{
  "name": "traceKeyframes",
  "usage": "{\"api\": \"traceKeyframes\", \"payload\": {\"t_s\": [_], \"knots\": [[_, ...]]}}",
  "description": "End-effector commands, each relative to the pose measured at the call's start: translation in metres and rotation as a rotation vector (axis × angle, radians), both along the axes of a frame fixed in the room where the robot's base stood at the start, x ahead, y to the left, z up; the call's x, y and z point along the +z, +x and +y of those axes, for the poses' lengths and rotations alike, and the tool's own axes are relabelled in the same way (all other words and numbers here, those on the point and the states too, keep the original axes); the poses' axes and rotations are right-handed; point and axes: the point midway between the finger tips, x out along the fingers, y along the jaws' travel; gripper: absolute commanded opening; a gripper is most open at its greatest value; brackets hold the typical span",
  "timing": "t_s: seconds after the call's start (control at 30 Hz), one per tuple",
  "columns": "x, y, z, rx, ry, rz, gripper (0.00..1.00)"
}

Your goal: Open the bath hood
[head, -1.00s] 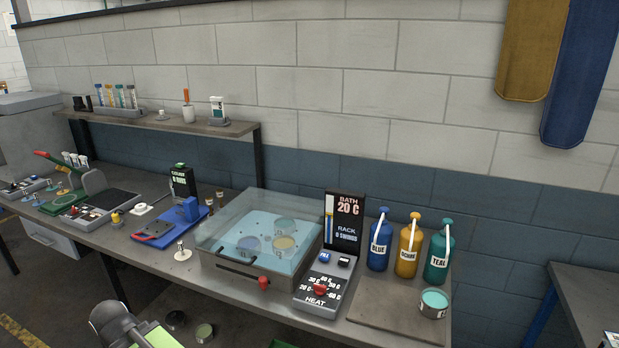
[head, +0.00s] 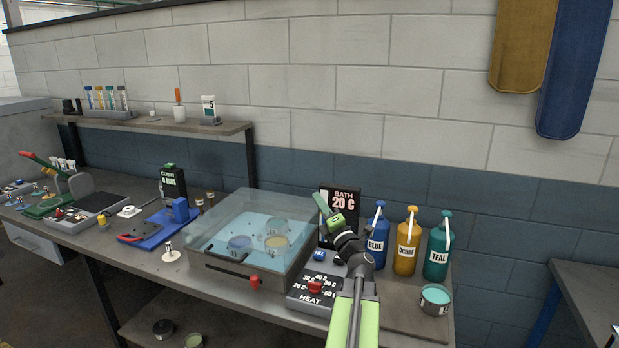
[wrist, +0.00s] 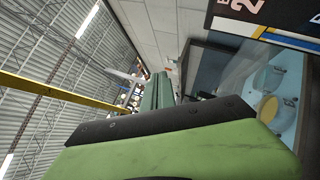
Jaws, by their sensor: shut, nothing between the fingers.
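The bath (head: 265,268) stands on the bench, with a clear hood (head: 225,215) closed over its blue liquid. A dark handle (head: 226,265) runs along its front, and a red knob (head: 255,281) sits on the front wall. Several round pots show inside through the hood. My gripper (head: 321,200) is shut and empty, raised just right of the bath in front of the bath display (head: 344,202), apart from the handle. In the wrist view, the bath (wrist: 281,85) shows at the right, partly cut off.
The heat panel (head: 312,288) with a red dial lies right of the bath, partly behind my arm. Blue, ochre (head: 408,240) and teal (head: 438,246) bottles stand further right, beside a small teal pot (head: 435,299). A blue device (head: 160,222) stands to the left.

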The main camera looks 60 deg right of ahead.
Motion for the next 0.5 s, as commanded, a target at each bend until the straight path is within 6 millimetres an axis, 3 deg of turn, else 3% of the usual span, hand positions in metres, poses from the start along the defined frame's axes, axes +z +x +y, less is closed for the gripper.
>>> {"api": "traceKeyframes", "payload": {"t_s": [0.23, 0.5], "knots": [[0.004, 0.0, -0.002, 0.01, -0.028, 0.009, 0.0], [0.027, 0.044, -0.023, 0.013, -0.025, 0.007, 0.0]]}}
